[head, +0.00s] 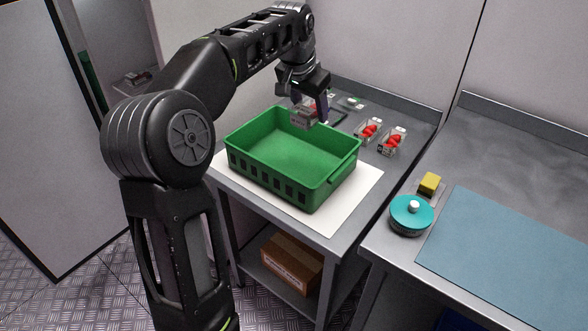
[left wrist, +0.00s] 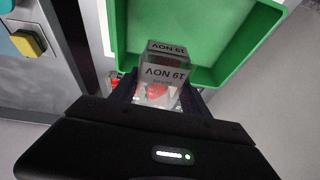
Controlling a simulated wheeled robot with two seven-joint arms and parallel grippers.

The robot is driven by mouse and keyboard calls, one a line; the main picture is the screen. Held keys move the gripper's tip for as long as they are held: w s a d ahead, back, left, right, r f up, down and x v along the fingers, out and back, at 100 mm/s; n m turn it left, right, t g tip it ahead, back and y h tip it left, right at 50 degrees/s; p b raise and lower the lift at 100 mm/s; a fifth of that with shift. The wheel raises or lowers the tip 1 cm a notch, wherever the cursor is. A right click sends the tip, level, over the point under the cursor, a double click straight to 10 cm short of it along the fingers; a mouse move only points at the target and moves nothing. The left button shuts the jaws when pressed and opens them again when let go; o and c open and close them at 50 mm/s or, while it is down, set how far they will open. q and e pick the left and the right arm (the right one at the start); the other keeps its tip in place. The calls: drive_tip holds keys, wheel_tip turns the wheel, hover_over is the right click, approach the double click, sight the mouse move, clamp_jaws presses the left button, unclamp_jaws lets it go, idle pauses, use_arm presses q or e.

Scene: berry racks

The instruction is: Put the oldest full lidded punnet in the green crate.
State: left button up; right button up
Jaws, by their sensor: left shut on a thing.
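My left gripper (head: 312,110) is shut on a small clear lidded punnet (head: 302,119). In the left wrist view the punnet (left wrist: 163,72) carries a "19 NOV" label and shows something red inside. The green crate (head: 262,183) stands on a white mat on the metal table. The held punnet shows against the crate's far edge in the head view, raised; in the left wrist view it overlaps the crate's green inside (left wrist: 205,30). Two more punnets with red berries, one at the left (head: 368,131) and one at the right (head: 392,142), stand right of the crate. My right gripper is out of view.
Flat clear items (head: 351,103) lie at the table's back. On the right-hand table are a teal round object (head: 411,213), a yellow block (head: 429,184) and a blue mat (head: 515,255). A cardboard box (head: 291,264) sits on the lower shelf. The white mat (head: 345,207) is clear around the crate.

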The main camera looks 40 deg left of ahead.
use_arm(q)
drive_tip(key=b, duration=0.7)
hover_over(311, 171)
drive_tip(key=s, duration=0.1)
wheel_tip(311, 171, down, 8)
drive_tip(key=shift+s+d+r, duration=0.1)
drive_tip(key=shift+s+d, duration=0.05)
drive_tip(key=shift+f+b, duration=0.4)
drive_tip(key=shift+f, duration=2.7)
drive_tip(key=shift+f, duration=1.85)
drive_tip(key=shift+f+b, duration=0.1)
drive_tip(key=shift+b, duration=0.2)
